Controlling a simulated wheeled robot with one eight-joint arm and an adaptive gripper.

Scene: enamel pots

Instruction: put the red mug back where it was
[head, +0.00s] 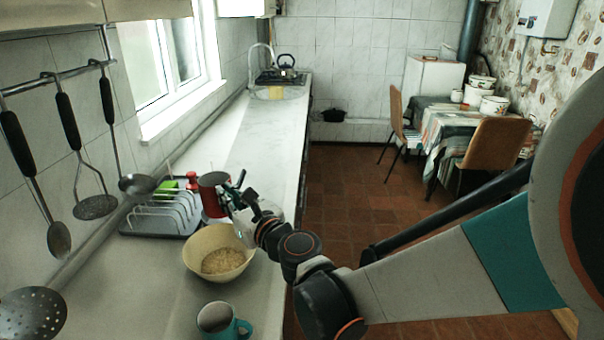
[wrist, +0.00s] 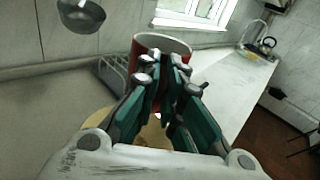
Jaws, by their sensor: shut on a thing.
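The red mug (head: 212,193) is upright at the right side of the dish rack, above or beside the cream bowl. My gripper (head: 231,199) reaches it from the right and is shut on it. In the wrist view the mug (wrist: 162,44) shows beyond the fingers (wrist: 168,80), with its open rim up; the fingers hide most of its lower part and its handle. I cannot tell whether its base touches anything.
A grey dish rack (head: 160,215) with a green item and a red bottle near it stands by the wall. The cream bowl (head: 205,243) holds grain. A teal mug (head: 222,322) stands in front. Utensils (head: 70,130) hang at left. The counter (head: 262,140) beyond is clear.

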